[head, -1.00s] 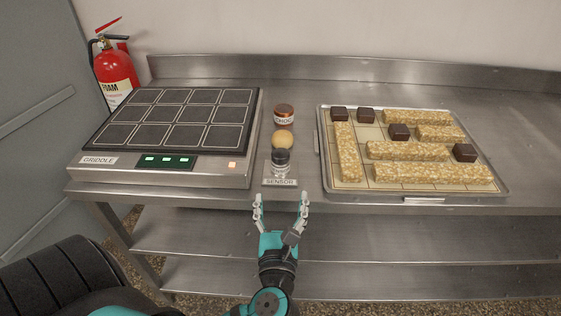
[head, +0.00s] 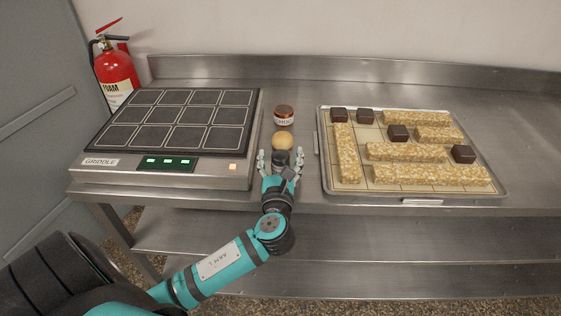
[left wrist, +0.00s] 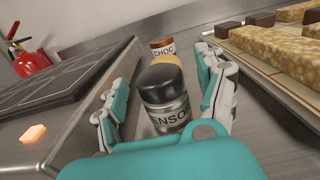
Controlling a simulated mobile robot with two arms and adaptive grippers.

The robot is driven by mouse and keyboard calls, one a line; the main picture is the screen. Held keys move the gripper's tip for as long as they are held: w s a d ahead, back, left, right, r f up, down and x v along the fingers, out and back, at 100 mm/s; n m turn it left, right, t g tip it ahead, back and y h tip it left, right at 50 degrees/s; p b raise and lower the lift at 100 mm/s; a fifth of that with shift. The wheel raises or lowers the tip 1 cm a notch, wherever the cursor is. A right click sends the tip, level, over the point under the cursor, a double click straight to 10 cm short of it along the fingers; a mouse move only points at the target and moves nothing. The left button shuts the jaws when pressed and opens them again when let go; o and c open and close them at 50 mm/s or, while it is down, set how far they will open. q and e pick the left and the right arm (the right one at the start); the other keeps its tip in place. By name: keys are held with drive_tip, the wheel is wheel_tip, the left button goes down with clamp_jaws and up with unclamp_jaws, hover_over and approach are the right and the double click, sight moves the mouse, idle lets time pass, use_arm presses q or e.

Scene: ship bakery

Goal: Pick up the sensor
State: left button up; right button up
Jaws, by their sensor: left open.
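The sensor (left wrist: 164,95) is a small cylinder with a dark rounded top and a metal band with lettering. In the head view the sensor (head: 281,159) stands on the steel counter between the griddle and the tray, its lower part hidden by my gripper. My left gripper (head: 280,160) is open, with one finger on each side of the sensor. In the left wrist view the sensor stands between the fingers of my left gripper (left wrist: 160,100), nearer the right finger; I cannot tell whether they touch. My right gripper is not in view.
The griddle (head: 218,178) is close on the left. A tray (head: 321,150) with bars and dark cubes is on the right. The counter is clear behind the jar.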

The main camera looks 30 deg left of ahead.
use_arm(q)
drive_tip(key=shift+c, duration=0.2)
drive_tip(key=shift+r, duration=0.1)
clamp_jaws()
idle(0.4)
